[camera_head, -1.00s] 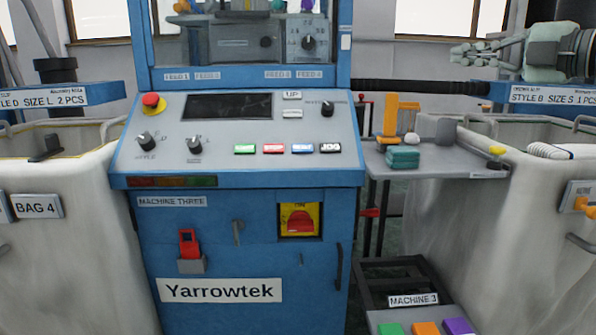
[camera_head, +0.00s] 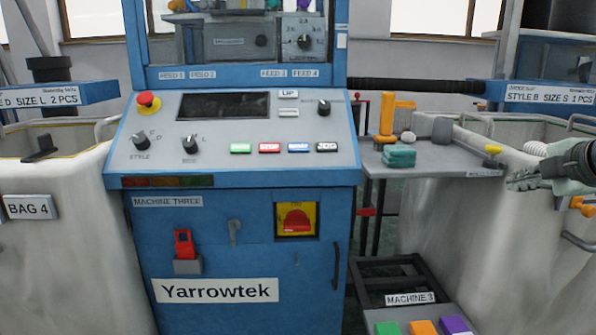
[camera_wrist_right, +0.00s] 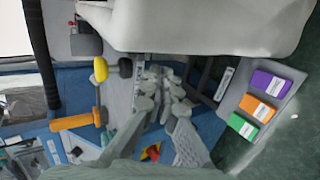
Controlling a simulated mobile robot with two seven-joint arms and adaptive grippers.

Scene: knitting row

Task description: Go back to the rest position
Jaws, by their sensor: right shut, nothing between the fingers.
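My right gripper (camera_head: 518,181) is at the right edge of the head view, in front of the right-hand white bag. Its fingers point left and are shut with nothing between them. In the right wrist view the gripper fingers (camera_wrist_right: 165,88) come together near the middle of the picture. The blue machine three (camera_head: 240,240) stands ahead with its control panel (camera_head: 215,160). My right gripper is to the right of it and apart from it. My left gripper is not in view.
A small grey side table (camera_head: 440,165) holds an orange tool (camera_head: 390,118) and a teal folded stack (camera_head: 399,156). White bags (camera_head: 55,240) flank the machine. A low stand with coloured blocks (camera_head: 424,328) is at the bottom right.

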